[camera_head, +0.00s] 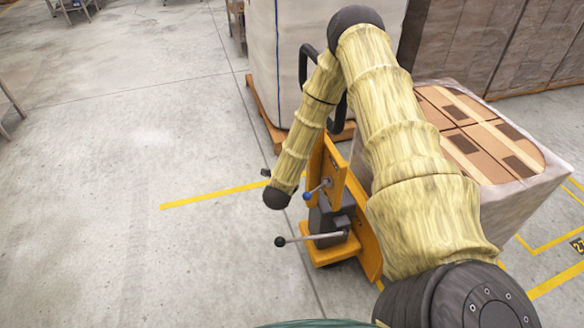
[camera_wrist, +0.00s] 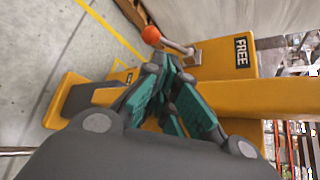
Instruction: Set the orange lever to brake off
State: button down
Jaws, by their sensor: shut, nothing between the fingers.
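The orange lever shows in the wrist view as a round orange knob (camera_wrist: 151,35) on a short metal arm. The arm runs to a pivot on a yellow-orange panel (camera_wrist: 221,68). The knob points to the upper left, away from a black plate reading "FREE" (camera_wrist: 241,52) right of the pivot. My gripper (camera_wrist: 170,72), with teal finger pads, is shut and empty just below the lever's arm in the picture. I cannot tell whether it touches the lever. In the head view I cannot make out the orange knob or my gripper's fingers.
The orange truck body (camera_head: 325,252) carries a lever with a blue knob (camera_head: 307,196) and another with a black knob (camera_head: 280,241). A wrapped load of cartons (camera_head: 525,195) stands right, a tall wrapped pallet (camera_head: 290,60) behind.

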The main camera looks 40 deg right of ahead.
jog(key=s+a+f+n+g+y, duration=0.1)
jog(key=s+a+f+n+y, duration=0.3)
jog(key=a+n, duration=0.3)
jog(key=s+a+f+n+y, duration=0.1)
jog(key=s+a+f+n, duration=0.2)
jog(key=s+a+n, duration=0.35)
jog(key=s+a+f+n+g+y, duration=0.1)
jog(key=s+a+f+n+y, duration=0.25)
jog(key=a+n, duration=0.35)
jog(key=s+a+n+g+y, duration=0.1)
jog(key=s+a+n+g, duration=0.2)
jog(key=s+n, duration=0.4)
jog(key=s+a+f+n+g, duration=0.1)
jog(key=s+a+n+g, duration=0.2)
jog(key=s, duration=1.4)
jog(key=a+n, duration=0.2)
jog(key=n, duration=0.2)
jog(key=shift+a+n+y, duration=0.2)
jog(key=shift+n+y, duration=0.15)
